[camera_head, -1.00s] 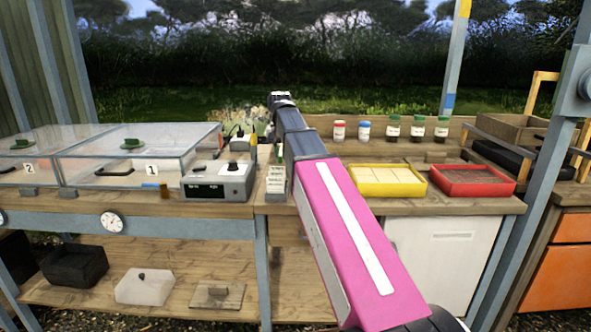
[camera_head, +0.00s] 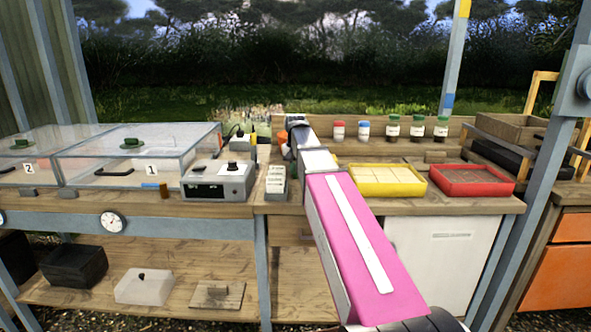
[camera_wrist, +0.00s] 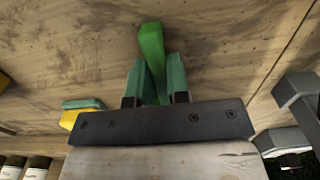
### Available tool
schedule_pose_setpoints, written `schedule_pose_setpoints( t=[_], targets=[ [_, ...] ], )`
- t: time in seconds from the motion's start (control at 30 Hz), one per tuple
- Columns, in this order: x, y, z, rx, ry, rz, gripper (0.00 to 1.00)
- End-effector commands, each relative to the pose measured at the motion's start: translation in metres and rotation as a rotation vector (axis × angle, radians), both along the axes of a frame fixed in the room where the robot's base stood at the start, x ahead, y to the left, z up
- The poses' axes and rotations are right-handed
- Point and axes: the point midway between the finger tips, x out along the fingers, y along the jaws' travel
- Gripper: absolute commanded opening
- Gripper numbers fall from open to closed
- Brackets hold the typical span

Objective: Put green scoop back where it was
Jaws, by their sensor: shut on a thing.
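In the wrist view my gripper (camera_wrist: 156,80) is shut on the green scoop (camera_wrist: 151,45). A narrow green length of the scoop shows between the two teal fingers and sticks out past their tips. The rest of it is hidden behind the fingers and the dark gripper body. A pale wooden surface fills the view behind it; I cannot tell whether the scoop touches it. In the head view my pink arm reaches over the bench, and its far end hides the gripper and the scoop.
Clear covered boxes (camera_head: 85,165) and a grey control unit (camera_head: 218,183) stand left of my arm. A label holder (camera_head: 276,181) is close beside it. A yellow tray (camera_head: 364,192), a red tray (camera_head: 472,192) and several small jars, such as a green-capped jar (camera_head: 392,130), stand to the right.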

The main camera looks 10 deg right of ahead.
Motion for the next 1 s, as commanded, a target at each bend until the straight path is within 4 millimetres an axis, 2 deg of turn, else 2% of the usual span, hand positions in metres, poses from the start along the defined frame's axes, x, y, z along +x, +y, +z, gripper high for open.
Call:
schedule_pose_setpoints(
  t=[0.27, 0.3, 0.37, 0.73, 0.87, 1.0],
  targets=[
    [0.0, 0.0, -0.002, 0.0, 0.0, 0.0, 0.0],
    [0.0, 0.0, -0.002, 0.0, 0.0, 0.0, 0.26],
    [0.0, 0.0, -0.002, 0.0, 0.0, 0.0, 0.42],
    [0.0, 0.0, 0.003, 0.0, -0.001, 0.0, 0.42],
    [0.001, 0.0, 0.017, 0.0, -0.002, 0.0, 0.42],
    [0.002, 0.0, 0.042, 0.0, -0.003, 0.0, 0.42]
  ],
)
